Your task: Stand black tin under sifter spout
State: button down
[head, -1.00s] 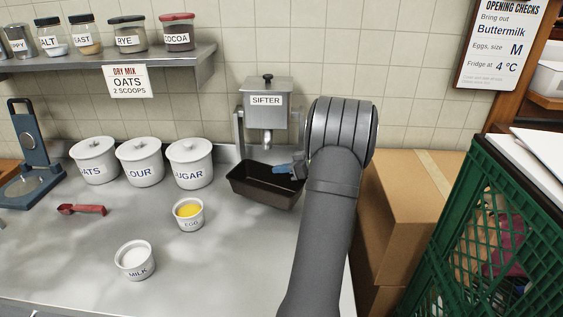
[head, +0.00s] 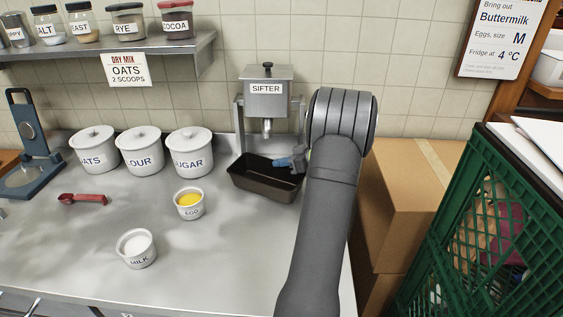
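The black tin (head: 262,186) is a dark loaf tin on the steel counter, upright and open at the top. The grey sifter (head: 267,101) stands against the tiled wall behind it, and its spout (head: 267,127) shows above the tin's back edge. Whether the tin is squarely beneath the spout cannot be told from this angle. My gripper (head: 287,163) is at the tin's right end, with a blue finger over the rim. My arm hides the rest of it, so its grip on the tin is unclear.
Three white canisters (head: 140,153) stand left of the tin. An egg cup (head: 189,205), a milk cup (head: 136,250) and a red scoop (head: 84,199) are in front. Cardboard boxes (head: 415,190) and a green crate (head: 470,240) are at the right.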

jog(key=shift+f, duration=0.3)
jog(key=c, duration=1.6)
grip_release()
jog(key=v, duration=1.7)
jog(key=shift+s+d, duration=0.1)
jog(key=shift+d, duration=0.1)
jog(key=x, duration=1.7)
jog(key=shift+a, duration=0.2)
jog(key=shift+r, duration=0.1)
